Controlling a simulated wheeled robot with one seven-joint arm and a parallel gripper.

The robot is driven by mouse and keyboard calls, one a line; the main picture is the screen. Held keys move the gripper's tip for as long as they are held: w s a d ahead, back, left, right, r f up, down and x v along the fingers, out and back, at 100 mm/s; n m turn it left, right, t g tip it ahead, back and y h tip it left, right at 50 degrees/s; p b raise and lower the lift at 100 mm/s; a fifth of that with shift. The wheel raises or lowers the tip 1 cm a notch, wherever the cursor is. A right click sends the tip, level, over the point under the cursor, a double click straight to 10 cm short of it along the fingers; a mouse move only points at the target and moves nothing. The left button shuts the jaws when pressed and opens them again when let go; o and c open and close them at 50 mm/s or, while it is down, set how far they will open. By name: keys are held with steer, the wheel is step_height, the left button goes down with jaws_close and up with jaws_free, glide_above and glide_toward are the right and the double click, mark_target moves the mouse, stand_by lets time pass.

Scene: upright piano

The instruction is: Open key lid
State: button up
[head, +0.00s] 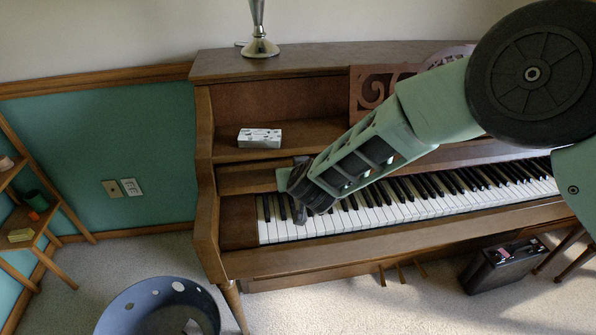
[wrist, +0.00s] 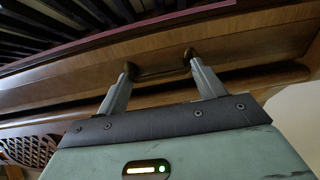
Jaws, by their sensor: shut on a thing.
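The key lid (wrist: 245,42) shows in the wrist view as a long wooden panel with a brass bar handle (wrist: 160,71). My gripper (wrist: 159,66) has its two fingertips at the ends of this handle, one on each side, shut on it. In the head view my gripper (head: 298,185) is over the left part of the piano's keyboard (head: 400,203). The black and white keys are exposed along the piano (head: 208,220). My arm hides part of the lid and the handle in the head view.
A white box (head: 260,138) sits on the piano's ledge, and a metal stand (head: 259,46) is on top. A blue round bin (head: 160,310) stands on the carpet before the piano, with a dark case (head: 500,268) at right. A wooden shelf (head: 35,225) is at left.

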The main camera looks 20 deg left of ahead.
steer(key=shift+w+d+r, duration=0.15)
steer(key=shift+w+r, duration=0.05)
steer(key=shift+w, duration=0.35)
steer(key=o, duration=1.1)
steer(key=shift+s, duration=0.1)
steer(key=shift+s+f, duration=0.1)
steer(key=shift+s, duration=0.05)
steer(key=v, duration=1.7)
steer(key=shift+s, duration=0.25)
